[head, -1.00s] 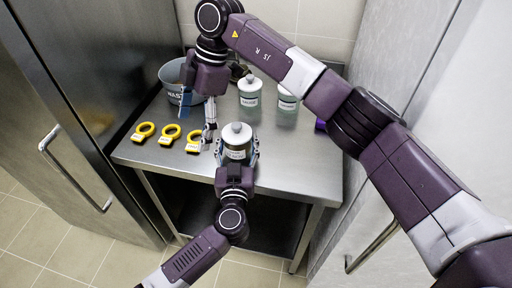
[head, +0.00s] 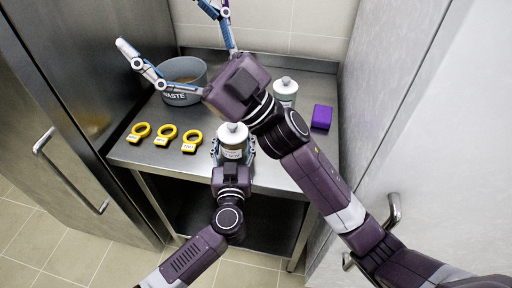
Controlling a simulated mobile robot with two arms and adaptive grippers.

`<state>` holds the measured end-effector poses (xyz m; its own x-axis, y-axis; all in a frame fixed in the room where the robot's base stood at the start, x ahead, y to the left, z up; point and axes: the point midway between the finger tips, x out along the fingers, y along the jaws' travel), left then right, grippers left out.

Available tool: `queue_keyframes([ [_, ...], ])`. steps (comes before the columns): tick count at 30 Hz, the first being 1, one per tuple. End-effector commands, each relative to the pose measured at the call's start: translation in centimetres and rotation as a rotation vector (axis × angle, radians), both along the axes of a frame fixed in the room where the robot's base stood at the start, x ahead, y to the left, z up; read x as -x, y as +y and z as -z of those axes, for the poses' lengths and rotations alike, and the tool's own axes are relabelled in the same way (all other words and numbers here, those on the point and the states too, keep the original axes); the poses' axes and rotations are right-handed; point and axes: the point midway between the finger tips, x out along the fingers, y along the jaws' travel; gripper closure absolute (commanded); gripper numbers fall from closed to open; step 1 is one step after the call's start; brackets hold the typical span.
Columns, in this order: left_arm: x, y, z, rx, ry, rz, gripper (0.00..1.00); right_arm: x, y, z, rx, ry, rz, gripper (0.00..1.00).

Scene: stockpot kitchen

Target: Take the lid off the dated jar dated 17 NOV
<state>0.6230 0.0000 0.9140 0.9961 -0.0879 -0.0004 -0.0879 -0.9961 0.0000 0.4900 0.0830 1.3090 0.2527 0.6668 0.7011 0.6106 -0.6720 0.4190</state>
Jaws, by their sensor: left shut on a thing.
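A jar (head: 233,153) with a white knobbed lid (head: 233,131) stands upright near the front of the steel table. Its label is too small to read. My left gripper (head: 233,148) is shut around the jar's body from the front, one finger on each side, and the lid sits on top. My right gripper (head: 165,24) is open and empty, its fingers spread wide over the back left, above and beyond the waste pot. A second white-lidded jar (head: 285,93) stands behind, partly hidden by my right arm. Its label is not readable.
A grey pot marked WASTE (head: 183,82) stands at the back left of the steel table (head: 185,178). Yellow rings with tags (head: 165,136) lie in a row left of the held jar. A purple block (head: 321,117) lies at the right. A steel cabinet and pale doors flank the table.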

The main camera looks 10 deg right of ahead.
Motion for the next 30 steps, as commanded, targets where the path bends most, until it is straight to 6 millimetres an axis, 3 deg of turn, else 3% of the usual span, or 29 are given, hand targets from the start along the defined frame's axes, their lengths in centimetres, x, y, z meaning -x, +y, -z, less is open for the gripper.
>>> queue_keyframes([
  [5, 0.0, 0.0, 0.0, 0.000, 0.000, 0.001, 0.87, -4.6, -4.3, 5.5, -0.010, 0.297, 0.161, 0.20],
  [9, 0.0, 0.0, 0.0, 0.000, 0.000, 0.001, 0.87, -6.8, -7.2, 11.7, 0.031, 0.541, 0.272, 0.20],
  [13, 0.0, 0.0, 0.0, 0.000, 0.000, 0.001, 0.87, -7.2, -9.5, 18.5, 0.107, 0.766, 0.361, 0.20],
  [18, 0.0, 0.0, 0.0, 0.000, 0.000, 0.001, 0.87, -5.5, -11.8, 26.3, 0.230, 1.006, 0.439, 0.20],
  [21, 0.0, 0.0, 0.0, 0.000, 0.000, 0.001, 0.87, -4.2, -12.6, 29.4, 0.289, 1.098, 0.464, 0.20],
  [24, 0.0, -0.1, 0.0, 0.000, -0.001, 0.001, 0.87, -3.3, -13.2, 31.2, 0.329, 1.153, 0.479, 0.20],
  [30, 0.0, -0.1, 0.0, 0.000, -0.001, 0.002, 0.87, -3.5, -13.2, 32.5, 0.352, 1.186, 0.487, 0.20],
])
